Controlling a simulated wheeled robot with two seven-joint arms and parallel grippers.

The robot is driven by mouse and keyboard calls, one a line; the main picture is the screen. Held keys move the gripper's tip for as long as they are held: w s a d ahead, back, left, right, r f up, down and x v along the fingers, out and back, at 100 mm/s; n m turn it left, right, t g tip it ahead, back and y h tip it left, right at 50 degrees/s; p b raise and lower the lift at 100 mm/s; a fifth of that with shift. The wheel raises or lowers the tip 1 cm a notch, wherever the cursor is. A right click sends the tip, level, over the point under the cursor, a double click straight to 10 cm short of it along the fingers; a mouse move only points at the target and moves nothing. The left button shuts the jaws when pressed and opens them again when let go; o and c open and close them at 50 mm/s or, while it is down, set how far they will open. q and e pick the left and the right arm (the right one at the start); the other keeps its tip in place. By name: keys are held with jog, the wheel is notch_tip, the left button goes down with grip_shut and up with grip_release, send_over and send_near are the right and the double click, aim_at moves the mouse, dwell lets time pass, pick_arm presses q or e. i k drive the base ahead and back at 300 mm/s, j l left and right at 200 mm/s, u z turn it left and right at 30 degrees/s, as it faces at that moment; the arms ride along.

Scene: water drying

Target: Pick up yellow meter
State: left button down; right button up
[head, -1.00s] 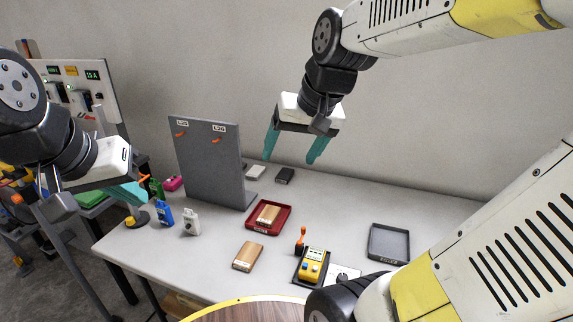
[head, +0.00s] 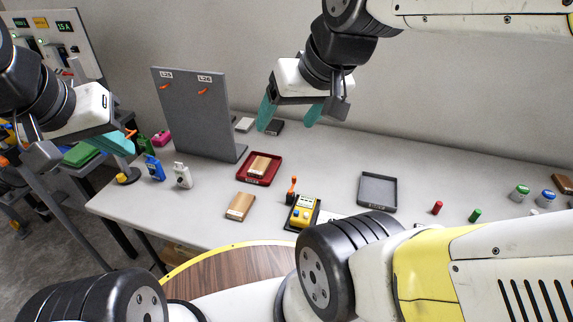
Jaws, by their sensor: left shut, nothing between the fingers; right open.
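The yellow meter (head: 304,211) lies on a dark base on the table, near the table's front edge and right of the wooden block. My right gripper (head: 289,116) is open and empty, its teal fingers spread and pointing down. It appears above the back of the table, higher in the picture than the meter and apart from it. My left gripper (head: 126,142) is shut and empty at the table's left end, far from the meter. My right arm covers the area just right of the meter.
An orange-topped tool (head: 291,189) stands beside the meter. A red tray (head: 275,172) holds a wooden block; another wooden block (head: 240,207) lies in front. An empty grey tray (head: 377,190) is at right. A grey upright panel (head: 198,115) stands at left. A round wooden surface (head: 222,265) is in front.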

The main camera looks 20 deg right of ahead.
aim_at(306, 203)
jog(key=j+z, duration=0.15)
jog(key=z, duration=0.25)
jog(key=j+z, duration=0.1)
jog(key=z, duration=0.25)
jog(key=k+j+z, duration=0.1)
jog(key=z, duration=0.3)
